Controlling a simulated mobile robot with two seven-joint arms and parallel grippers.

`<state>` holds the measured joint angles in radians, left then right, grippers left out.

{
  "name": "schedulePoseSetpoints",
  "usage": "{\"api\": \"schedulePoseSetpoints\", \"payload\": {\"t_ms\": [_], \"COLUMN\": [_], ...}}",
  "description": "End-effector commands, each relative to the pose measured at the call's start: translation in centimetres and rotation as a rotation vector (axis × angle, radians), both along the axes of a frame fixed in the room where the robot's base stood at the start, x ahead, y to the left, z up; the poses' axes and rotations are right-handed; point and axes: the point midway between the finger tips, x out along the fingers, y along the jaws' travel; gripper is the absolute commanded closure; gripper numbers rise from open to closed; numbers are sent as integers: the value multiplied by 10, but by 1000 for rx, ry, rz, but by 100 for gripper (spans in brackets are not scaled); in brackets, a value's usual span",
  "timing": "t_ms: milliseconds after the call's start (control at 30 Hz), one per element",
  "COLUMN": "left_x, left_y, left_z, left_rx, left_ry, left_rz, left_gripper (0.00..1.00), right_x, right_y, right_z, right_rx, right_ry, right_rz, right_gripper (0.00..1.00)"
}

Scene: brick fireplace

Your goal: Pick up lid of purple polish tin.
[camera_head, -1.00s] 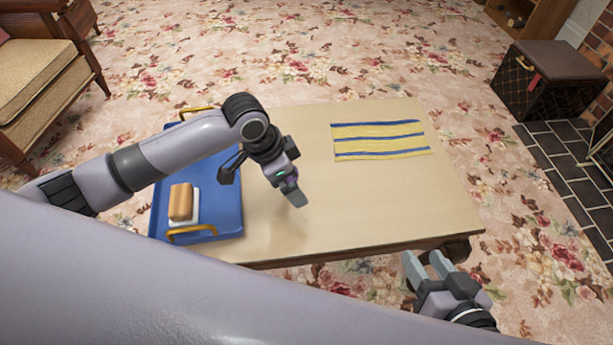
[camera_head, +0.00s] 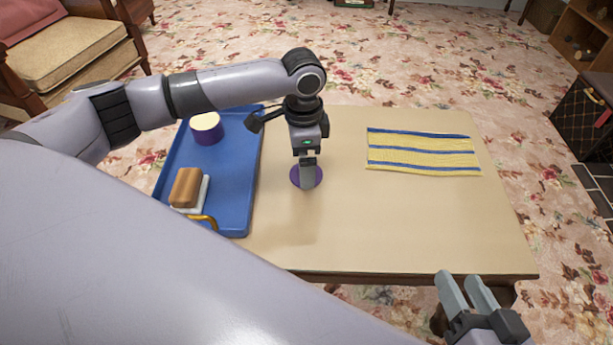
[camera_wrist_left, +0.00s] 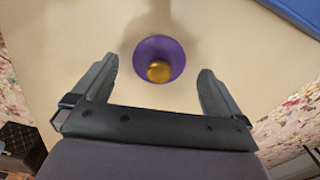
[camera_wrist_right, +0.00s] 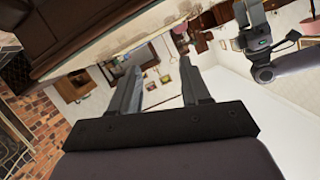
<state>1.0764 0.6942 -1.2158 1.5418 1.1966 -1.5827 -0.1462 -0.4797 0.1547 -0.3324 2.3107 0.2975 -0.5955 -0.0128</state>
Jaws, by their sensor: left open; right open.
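The purple lid (camera_head: 297,178) lies on the table, with a gold knob showing at its centre in the left wrist view (camera_wrist_left: 174,49). My left gripper (camera_head: 308,187) is open, pointing down over the lid and partly covering it in the head view. In the left wrist view the lid appears between the spread fingers, with neither finger touching it. The purple tin (camera_head: 205,130) with a cream top surface stands on the blue tray (camera_head: 228,190). My right gripper (camera_head: 459,279) is open and empty off the table's front right edge.
A wooden-backed brush (camera_head: 187,187) lies on a white block in the tray's near part. A yellow cloth with blue stripes (camera_head: 423,153) lies flat on the table (camera_head: 400,225) at right. The table between lid and cloth is clear.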

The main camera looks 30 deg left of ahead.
Motion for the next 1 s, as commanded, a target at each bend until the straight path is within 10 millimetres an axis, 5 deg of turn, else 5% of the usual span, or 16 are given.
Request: {"api": "schedulePoseSetpoints", "payload": {"t_ms": [100,367,400,567,1000], "left_x": [0,0,0,0,0], "left_y": [0,0,0,0,-1], "left_z": [-22,-24,-24,-24,-7], "left_rx": [0,0,-1,-1,-2], "left_ry": [0,-1,-1,-1,-3], "left_rz": [-1,-1,-1,-1,-1], "left_gripper": [0,0,3,55,55], "right_x": [-2,-2,-2,-2,-3], "right_y": [-7,-10,-10,-9,-7], "right_z": [-5,-1,-1,-1,6], "right_rx": [-37,-52,-52,-51,-35], "right_ry": [-46,-63,-63,-63,-45], "right_rz": [-13,-19,-19,-19,-10], "right_gripper": [53,53,53,53,53]}}
